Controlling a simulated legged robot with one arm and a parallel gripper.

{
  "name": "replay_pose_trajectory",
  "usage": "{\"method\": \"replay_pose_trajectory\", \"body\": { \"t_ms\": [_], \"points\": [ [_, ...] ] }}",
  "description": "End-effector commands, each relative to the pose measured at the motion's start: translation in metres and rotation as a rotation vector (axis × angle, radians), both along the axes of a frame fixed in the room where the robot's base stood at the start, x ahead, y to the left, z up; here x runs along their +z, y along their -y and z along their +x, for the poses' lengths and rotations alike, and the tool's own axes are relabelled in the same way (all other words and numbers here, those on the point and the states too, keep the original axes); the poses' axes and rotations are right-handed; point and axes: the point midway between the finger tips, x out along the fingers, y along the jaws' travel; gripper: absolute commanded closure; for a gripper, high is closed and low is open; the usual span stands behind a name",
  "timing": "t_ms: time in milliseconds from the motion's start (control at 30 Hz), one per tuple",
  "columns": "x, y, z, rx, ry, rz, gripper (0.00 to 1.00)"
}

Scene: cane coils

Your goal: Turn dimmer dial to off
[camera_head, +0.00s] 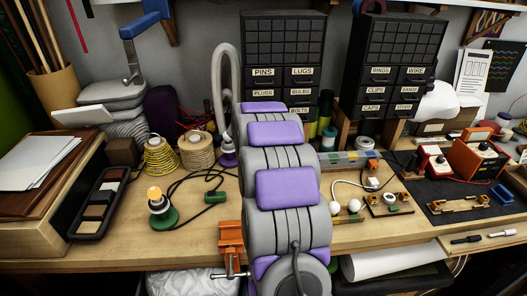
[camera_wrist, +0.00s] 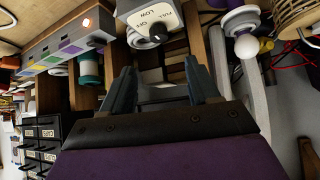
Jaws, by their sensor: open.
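The dimmer is a white box (camera_wrist: 150,18) with FULL, LOW and OFF lettering, at the top middle of the wrist view. Its dark round dial (camera_wrist: 158,32) is on the lettered face. I cannot tell which mark the dial points at. My gripper (camera_wrist: 161,85) is open and empty, its two dark fingers spread apart. The dial lies ahead of the fingertips, roughly in line with the gap, and does not appear to be touched. In the head view my arm covers the middle of the bench, and neither the dial nor the gripper's fingers show.
A grey strip (camera_wrist: 60,48) with coloured squares and a lit orange lamp is left of the dimmer in the wrist view. A white bulb (camera_wrist: 246,47) is to its right. In the head view, a lit yellow bulb on a green base (camera_head: 163,218) stands on the workbench (camera_head: 110,253).

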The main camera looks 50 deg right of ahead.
Motion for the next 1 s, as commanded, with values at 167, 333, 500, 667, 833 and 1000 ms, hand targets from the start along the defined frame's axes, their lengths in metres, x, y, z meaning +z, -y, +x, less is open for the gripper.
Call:
{"method": "replay_pose_trajectory", "body": {
  "t_ms": [167,333,500,667,833,1000],
  "points": [
    [-0.021,0.017,0.011,-0.001,0.001,0.002,0.40],
    [-0.037,0.031,0.022,0.000,0.002,0.000,0.40],
    [-0.054,0.044,0.031,0.001,0.001,0.000,0.40],
    [-0.069,0.057,0.039,-0.001,0.000,-0.001,0.40],
    [-0.079,0.066,0.046,0.000,0.002,0.000,0.40],
    [-0.085,0.071,0.048,-0.001,0.001,0.000,0.40]
  ]
}}
